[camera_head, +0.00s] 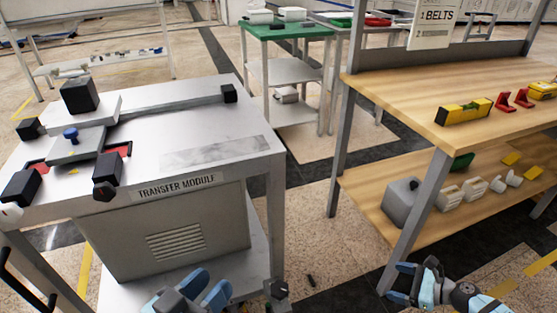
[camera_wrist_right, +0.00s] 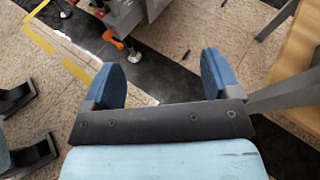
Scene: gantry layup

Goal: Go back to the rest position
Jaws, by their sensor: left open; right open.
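My left gripper (camera_head: 206,287) shows at the bottom edge of the head view, in front of the transfer module. Its blue fingers are apart with nothing between them, and its lower part is cut off by the frame. My right gripper (camera_head: 401,282) is at the lower right, in front of the wooden workbench's near leg. In the right wrist view its two blue fingers (camera_wrist_right: 162,72) stand wide apart and empty, with only floor and part of a cart beyond them. Neither gripper is seen touching anything.
The transfer module (camera_head: 265,146) stands at left with a blue-knobbed slide and black blocks on top. A wooden workbench (camera_head: 400,88) with a yellow level (camera_head: 464,111) and red brackets stands at right. A green-topped table (camera_head: 287,31) is behind. Floor between them is mostly clear.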

